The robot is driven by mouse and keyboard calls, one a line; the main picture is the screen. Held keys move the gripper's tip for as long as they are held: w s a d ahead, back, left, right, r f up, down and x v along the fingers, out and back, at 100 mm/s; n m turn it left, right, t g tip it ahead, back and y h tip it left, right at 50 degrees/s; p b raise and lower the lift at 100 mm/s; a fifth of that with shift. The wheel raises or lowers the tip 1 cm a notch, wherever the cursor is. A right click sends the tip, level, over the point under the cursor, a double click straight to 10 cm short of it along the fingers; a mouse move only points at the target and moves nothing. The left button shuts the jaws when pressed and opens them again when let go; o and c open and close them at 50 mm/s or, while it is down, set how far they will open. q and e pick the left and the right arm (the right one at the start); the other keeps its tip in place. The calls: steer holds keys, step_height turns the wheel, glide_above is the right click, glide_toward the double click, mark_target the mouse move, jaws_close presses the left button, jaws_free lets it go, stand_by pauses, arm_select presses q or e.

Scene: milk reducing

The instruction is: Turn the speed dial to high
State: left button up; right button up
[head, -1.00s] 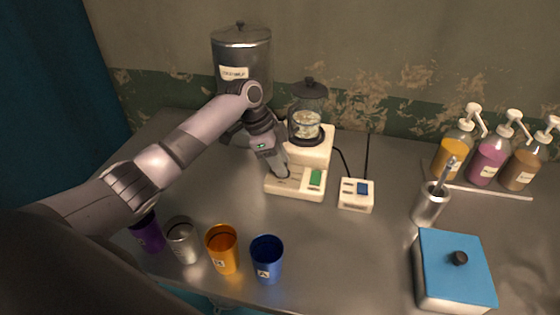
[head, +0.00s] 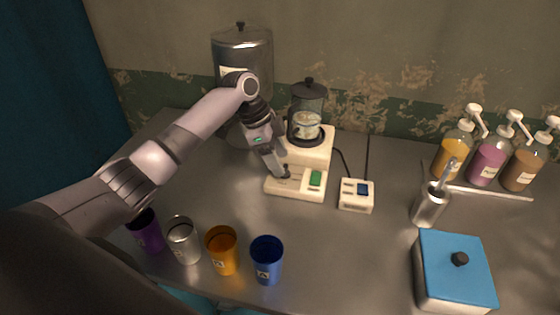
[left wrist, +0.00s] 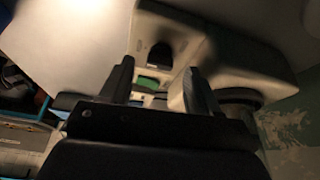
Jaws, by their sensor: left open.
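The blender has a dark-lidded jar (head: 307,100) on a cream base (head: 311,190), with a green switch (head: 316,178) on the base's front panel. My left gripper (head: 281,172) points down at the left part of that panel, its tips close to the surface. A dark knob-like part (left wrist: 159,57) shows on the pale base in the left wrist view and may be the speed dial. My left fingers (left wrist: 155,82) are apart, with the green switch (left wrist: 149,84) seen between them. I cannot tell whether they touch anything. The dial's setting is not readable. My right gripper is out of view.
A small box with a blue switch (head: 363,189) sits right of the blender. A steel dispenser (head: 250,50) stands behind. Purple, steel, orange and blue cups (head: 267,262) line the front. A blue-lidded box (head: 453,265), utensil cup (head: 430,207) and pump bottles (head: 493,155) are right.

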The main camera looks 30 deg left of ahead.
arm_select(q)
steer(key=v, duration=0.5)
steer(key=shift+a+r, duration=0.15)
steer(key=shift+r, duration=0.05)
